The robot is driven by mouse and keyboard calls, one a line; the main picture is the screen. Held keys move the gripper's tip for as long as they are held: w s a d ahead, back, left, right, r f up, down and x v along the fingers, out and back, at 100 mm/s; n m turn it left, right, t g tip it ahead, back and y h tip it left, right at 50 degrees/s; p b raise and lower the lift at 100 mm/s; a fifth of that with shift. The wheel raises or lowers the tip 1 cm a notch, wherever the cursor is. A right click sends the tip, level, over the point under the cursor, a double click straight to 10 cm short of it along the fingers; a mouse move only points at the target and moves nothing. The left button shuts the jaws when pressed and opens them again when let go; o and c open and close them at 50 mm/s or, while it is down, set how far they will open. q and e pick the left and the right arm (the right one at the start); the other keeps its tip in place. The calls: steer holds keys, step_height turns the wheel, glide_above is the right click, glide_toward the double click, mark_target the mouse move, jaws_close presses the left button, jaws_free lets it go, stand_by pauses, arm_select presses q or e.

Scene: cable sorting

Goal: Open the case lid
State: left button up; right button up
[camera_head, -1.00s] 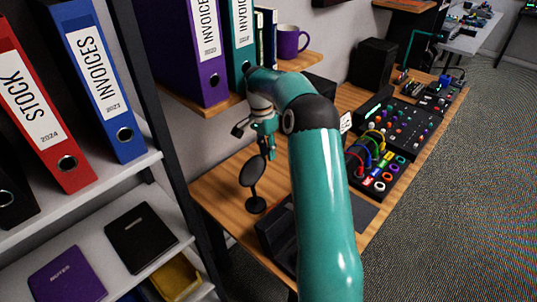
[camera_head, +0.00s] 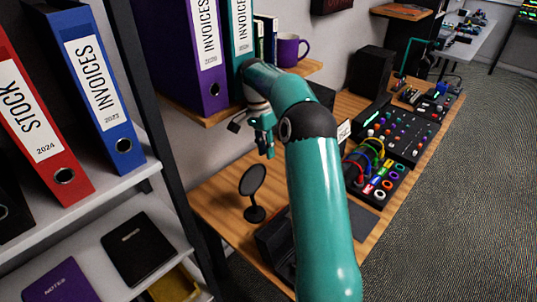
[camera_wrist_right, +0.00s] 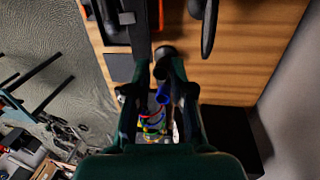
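No case lid can be made out for certain. A dark box (camera_head: 272,236) at the near edge of the desk may be the case; my right arm hides much of it, and I cannot tell whether it is shut. My right gripper (camera_head: 267,151) points down above the desk, behind the round black mirror and apart from it. My left gripper is in neither view.
A round black mirror (camera_head: 252,181) stands on the wooden desk (camera_head: 222,203). A panel with coloured cables and rings (camera_head: 376,178), a mixer (camera_head: 404,130) and a black speaker (camera_head: 371,71) fill the far part. A binder shelf (camera_head: 150,172) stands at left.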

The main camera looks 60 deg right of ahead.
steer(key=r, duration=0.4)
steer(key=shift+w+d, duration=0.2)
steer(key=shift+w, duration=0.15)
steer(key=shift+f, duration=0.15)
jaws_close()
steer(key=s+f+n+b, duration=0.2)
steer(key=f+n+b, duration=0.1)
steer(key=f+n, duration=0.3)
steer(key=s+d+f+n+t+b, duration=0.1)
steer(key=f+n+b, duration=0.3)
steer(key=f, duration=0.7)
steer(key=s+d+f+n+t+b, duration=0.1)
steer(key=s+f+n+b, duration=0.2)
steer(key=f+n, duration=0.5)
steer(key=shift+s+d+f+h+b, duration=0.1)
steer(key=shift+s+f+h+b, duration=0.15)
steer(key=shift+h+b, duration=0.25)
steer(key=shift+s, duration=0.2)
